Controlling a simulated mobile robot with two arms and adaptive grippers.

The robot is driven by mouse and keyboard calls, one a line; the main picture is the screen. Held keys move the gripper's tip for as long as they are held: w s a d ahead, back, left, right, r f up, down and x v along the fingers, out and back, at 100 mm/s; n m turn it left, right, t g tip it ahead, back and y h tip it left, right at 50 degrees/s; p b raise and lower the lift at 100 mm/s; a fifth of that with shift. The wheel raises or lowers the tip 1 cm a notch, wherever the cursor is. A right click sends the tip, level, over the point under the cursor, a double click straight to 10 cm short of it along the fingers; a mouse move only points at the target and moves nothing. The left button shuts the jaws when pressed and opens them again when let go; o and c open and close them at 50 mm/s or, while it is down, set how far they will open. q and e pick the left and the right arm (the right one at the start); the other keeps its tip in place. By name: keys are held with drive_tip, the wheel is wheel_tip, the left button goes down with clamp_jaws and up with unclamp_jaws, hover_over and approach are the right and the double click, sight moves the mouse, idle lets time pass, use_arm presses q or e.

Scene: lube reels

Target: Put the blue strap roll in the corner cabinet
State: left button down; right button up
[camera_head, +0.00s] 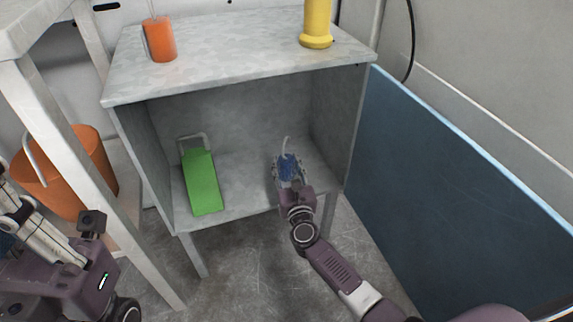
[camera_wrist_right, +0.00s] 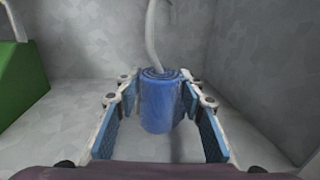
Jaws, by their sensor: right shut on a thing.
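The blue strap roll (camera_head: 288,166) is inside the open grey corner cabinet (camera_head: 238,77), at the right of its floor. My right gripper (camera_head: 289,175) reaches in from the front and is shut on the roll. In the right wrist view, the roll (camera_wrist_right: 160,100) is upright between the blue-padded fingers, with a pale strap rising from its top. Whether its base touches the cabinet floor is hard to tell. My left gripper (camera_head: 35,225) is at the left edge, outside the cabinet and partly cut off; its jaw opening is unclear.
A green object (camera_head: 202,182) with a handle stands at the cabinet's left. The blue door (camera_head: 450,190) is open on the right. An orange roll (camera_head: 160,40) and yellow object (camera_head: 317,25) stand on top. An orange bucket (camera_head: 85,175) is behind a table leg.

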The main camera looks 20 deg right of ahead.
drive_tip(key=shift+f, duration=0.2)
drive_tip(key=o, duration=1.3)
drive_tip(key=shift+r, duration=0.15)
